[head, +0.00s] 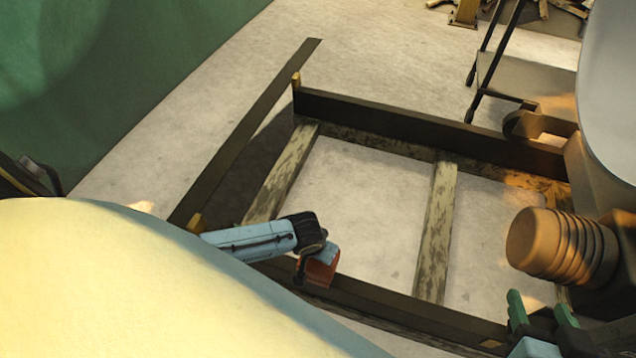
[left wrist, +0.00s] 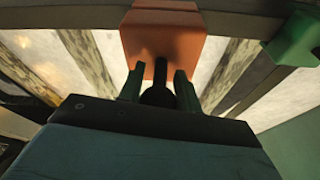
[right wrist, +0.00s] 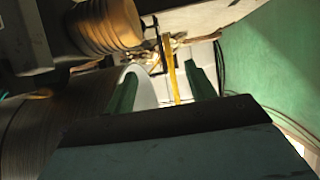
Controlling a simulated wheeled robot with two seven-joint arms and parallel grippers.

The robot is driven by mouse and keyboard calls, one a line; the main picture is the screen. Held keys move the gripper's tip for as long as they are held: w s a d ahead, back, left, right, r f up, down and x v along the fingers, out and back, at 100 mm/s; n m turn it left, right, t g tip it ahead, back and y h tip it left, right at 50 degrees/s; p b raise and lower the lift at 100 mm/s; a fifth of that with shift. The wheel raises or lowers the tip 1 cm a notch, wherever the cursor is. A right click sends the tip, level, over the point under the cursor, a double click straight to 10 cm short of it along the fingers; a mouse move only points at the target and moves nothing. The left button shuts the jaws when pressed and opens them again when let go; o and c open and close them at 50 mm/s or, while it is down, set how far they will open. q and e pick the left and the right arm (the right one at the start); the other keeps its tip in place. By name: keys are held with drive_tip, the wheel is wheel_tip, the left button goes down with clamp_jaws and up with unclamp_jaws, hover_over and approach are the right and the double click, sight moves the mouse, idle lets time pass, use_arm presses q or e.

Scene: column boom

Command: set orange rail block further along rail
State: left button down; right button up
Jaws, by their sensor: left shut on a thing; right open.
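The orange rail block (head: 318,271) sits at the near dark rail (head: 410,308) of the frame in the head view. In the left wrist view the orange block (left wrist: 163,38) is straight ahead, against the dark rail, with a dark knob toward me. My left gripper (left wrist: 156,82) is shut on this knob, its green fingers on either side. In the head view my left gripper (head: 325,253) partly covers the block. My right gripper (head: 541,310) is at the lower right, open and empty, apart from the block. Its open fingers (right wrist: 163,88) also show in the right wrist view.
A green piece (left wrist: 293,40) is at the rail, right of the block in the left wrist view. Weathered crossbars (head: 437,220) join the near rail to the far rail (head: 420,120). A cart (head: 520,75) is behind.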

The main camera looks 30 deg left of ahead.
use_arm(q)
drive_tip(key=shift+w+f+b, duration=0.1)
drive_tip(key=shift+f+b, duration=0.65)
drive_tip(key=shift+b, duration=0.25)
drive_tip(key=shift+f+b, duration=0.25)
drive_tip(key=shift+b, duration=0.05)
use_arm(e)
wheel_tip(320, 180, up, 11)
drive_tip(key=w+a+t+y, duration=0.2)
drive_tip(key=t, duration=0.5)
drive_tip(key=shift+a+f+y, duration=0.2)
drive_tip(key=shift+a+y, duration=0.1)
drive_tip(key=shift+y, duration=0.1)
use_arm(q)
drive_tip(key=shift+p, duration=0.85)
use_arm(e)
drive_tip(key=shift+r, duration=0.85)
use_arm(q)
drive_tip(key=shift+f+b, duration=1.1)
drive_tip(key=shift+f, duration=0.85)
use_arm(e)
drive_tip(key=shift+f, duration=1.1)
